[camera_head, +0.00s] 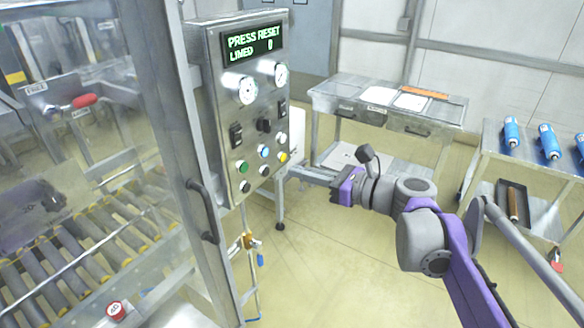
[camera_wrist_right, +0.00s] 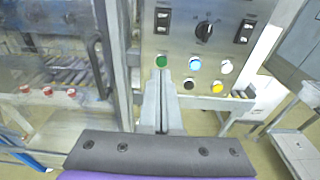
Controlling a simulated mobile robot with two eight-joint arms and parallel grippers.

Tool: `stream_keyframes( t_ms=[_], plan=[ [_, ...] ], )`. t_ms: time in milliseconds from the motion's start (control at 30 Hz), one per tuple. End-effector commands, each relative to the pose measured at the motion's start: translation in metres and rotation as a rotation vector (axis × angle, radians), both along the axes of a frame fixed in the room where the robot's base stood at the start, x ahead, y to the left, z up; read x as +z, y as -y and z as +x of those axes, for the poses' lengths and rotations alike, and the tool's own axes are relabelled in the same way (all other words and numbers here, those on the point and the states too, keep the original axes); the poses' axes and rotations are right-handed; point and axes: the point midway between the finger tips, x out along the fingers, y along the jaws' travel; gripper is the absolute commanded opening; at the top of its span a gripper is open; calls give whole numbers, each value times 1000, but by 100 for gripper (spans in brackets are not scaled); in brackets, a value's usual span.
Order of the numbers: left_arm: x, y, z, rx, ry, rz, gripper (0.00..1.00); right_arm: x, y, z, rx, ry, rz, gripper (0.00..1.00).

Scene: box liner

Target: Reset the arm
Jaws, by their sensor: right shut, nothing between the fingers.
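My right gripper (camera_head: 335,187) is in front of the control panel (camera_head: 221,121), to its right in the head view, apart from it. In the right wrist view my right gripper (camera_wrist_right: 163,97) is shut and empty, its fingers pointing toward the lower part of the panel, just below the green button (camera_wrist_right: 161,62). My left gripper does not show.
A glass-doored machine with a roller conveyor (camera_head: 75,235) stands at the left. A steel table (camera_head: 455,111) with papers is behind my right arm. A cart (camera_head: 486,136) with blue bottles stands at the right. The floor between is clear.

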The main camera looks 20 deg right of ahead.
Motion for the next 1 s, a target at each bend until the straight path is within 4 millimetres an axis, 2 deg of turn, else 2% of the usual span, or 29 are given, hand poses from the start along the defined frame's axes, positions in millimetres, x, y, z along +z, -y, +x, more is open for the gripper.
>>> stream_keyframes(
  t_ms=[433,567,667,800,900,1000],
  plan=[
    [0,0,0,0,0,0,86,-1,-1,-1,2,0,-5,0],
    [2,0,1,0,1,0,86,-18,-16,-12,42,13,-130,0],
    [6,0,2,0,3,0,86,-55,-40,-37,139,50,-385,0],
    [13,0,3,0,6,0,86,-126,-66,-91,386,168,-890,0],
    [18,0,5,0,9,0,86,-172,-69,-132,614,286,-1247,0],
    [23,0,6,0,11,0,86,-210,-60,-169,869,425,-1573,0]
  ],
)
